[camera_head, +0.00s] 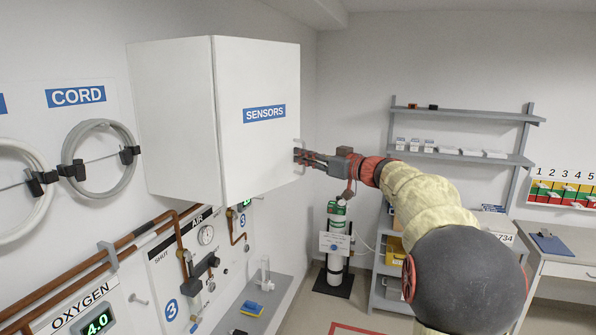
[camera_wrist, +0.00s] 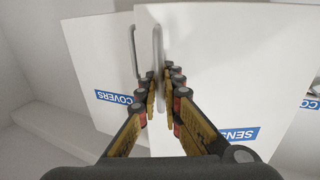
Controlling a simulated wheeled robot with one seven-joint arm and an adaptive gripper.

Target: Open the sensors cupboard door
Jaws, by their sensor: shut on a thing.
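The sensors cupboard (camera_head: 170,110) is a white box on the wall in the head view. My gripper (camera_head: 300,157) is at the door's right edge in the head view, reached from the right. In the wrist view my gripper (camera_wrist: 160,92) is shut on the door's upright bar handle (camera_wrist: 158,45), beside the door face (camera_wrist: 220,70).
A white panel labelled COVERS (camera_wrist: 95,50) with its own bar handle (camera_wrist: 134,50) stands just left in the wrist view. Shelves (camera_head: 465,115), a green-topped cylinder (camera_head: 336,240) and a desk (camera_head: 555,255) stand right. Air and oxygen panels with pipes lie below the cupboard.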

